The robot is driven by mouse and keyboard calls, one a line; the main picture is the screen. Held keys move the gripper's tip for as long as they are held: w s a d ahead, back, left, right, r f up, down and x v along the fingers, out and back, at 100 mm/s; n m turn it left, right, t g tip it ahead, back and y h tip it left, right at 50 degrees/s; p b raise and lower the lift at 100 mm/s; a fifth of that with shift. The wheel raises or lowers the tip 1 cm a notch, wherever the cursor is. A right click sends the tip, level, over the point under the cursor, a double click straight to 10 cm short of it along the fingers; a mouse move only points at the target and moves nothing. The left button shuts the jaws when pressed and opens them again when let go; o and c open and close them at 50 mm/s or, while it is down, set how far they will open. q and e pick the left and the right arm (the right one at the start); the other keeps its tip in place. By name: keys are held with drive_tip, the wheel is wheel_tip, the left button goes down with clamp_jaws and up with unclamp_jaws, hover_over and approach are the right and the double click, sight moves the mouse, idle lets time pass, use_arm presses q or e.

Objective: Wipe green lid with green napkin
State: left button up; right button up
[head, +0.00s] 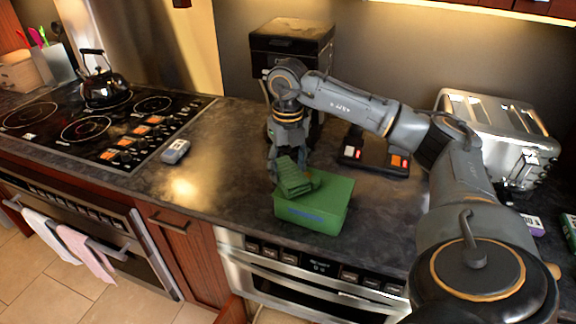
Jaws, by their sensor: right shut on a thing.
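A green box with a green lid (332,190) stands on the dark counter near its front edge, above the built-in microwave. The green napkin (293,179) is a folded, ridged piece at the box's left end. My right gripper (284,170) points down over that end and is shut on the napkin. The napkin lies at or just above the lid; I cannot tell if it touches. The gripper and napkin hide the lid's left part. My left gripper is not in view.
A black coffee machine (290,42) stands behind my right arm. A silver toaster (497,130) is at the right, a black scale-like device (375,152) behind the box. A small grey object (175,151) lies by the stovetop (95,120) with a kettle (103,85). Counter left of the box is clear.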

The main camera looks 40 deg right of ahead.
drive_tip(key=shift+f+b, duration=0.3)
drive_tip(key=shift+f, duration=0.15)
